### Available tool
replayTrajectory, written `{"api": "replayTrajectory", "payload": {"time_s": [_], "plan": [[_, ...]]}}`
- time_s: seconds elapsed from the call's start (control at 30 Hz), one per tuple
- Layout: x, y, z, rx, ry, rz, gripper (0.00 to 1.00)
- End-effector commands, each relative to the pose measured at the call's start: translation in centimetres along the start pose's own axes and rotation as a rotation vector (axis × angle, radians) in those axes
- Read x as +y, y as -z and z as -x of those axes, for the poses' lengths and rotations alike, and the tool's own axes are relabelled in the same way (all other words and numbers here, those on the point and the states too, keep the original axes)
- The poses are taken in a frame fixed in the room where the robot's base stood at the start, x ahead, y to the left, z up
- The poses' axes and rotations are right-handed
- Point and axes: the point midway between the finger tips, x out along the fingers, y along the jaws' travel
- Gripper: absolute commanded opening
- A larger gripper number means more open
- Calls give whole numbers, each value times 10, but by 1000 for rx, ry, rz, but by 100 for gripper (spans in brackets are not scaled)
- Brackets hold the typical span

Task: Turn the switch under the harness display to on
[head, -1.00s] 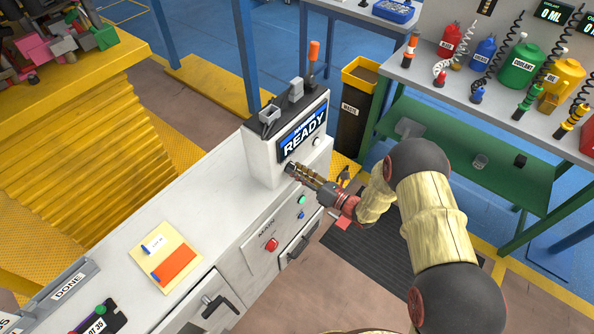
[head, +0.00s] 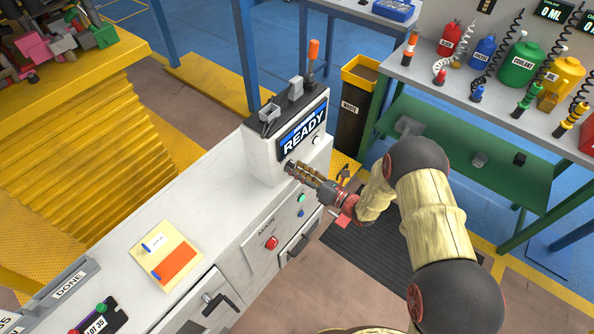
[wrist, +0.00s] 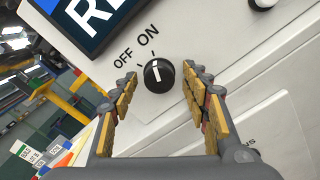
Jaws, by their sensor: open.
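The switch is a round black knob (wrist: 158,75) with a white mark, on the white panel below the harness display (wrist: 92,18). OFF is printed at its upper left and ON above it. The white mark runs roughly upward, closer to the ON lettering than to OFF. My gripper (wrist: 160,91) is open, with one finger on each side of the knob; I cannot tell whether either touches it. In the head view the display (head: 303,132) reads READY.
A red button (head: 271,242) and green and blue buttons are on the cabinet front below. The counter at left holds cards.

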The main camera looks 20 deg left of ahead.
Motion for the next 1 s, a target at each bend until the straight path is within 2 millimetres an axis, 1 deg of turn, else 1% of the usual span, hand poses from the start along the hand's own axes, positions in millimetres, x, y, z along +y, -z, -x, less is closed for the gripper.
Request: {"api": "replayTrajectory", "payload": {"time_s": [0.27,0.37,0.47,0.8,0.9,1.0], "plan": [[0,0,1,0,0,0,48],[0,0,6,0,1,0,48],[-1,0,19,0,3,-1,48],[-1,-1,87,-2,3,-1,48],[-1,0,102,-1,3,-2,48],[-1,0,112,0,2,0,48]]}}
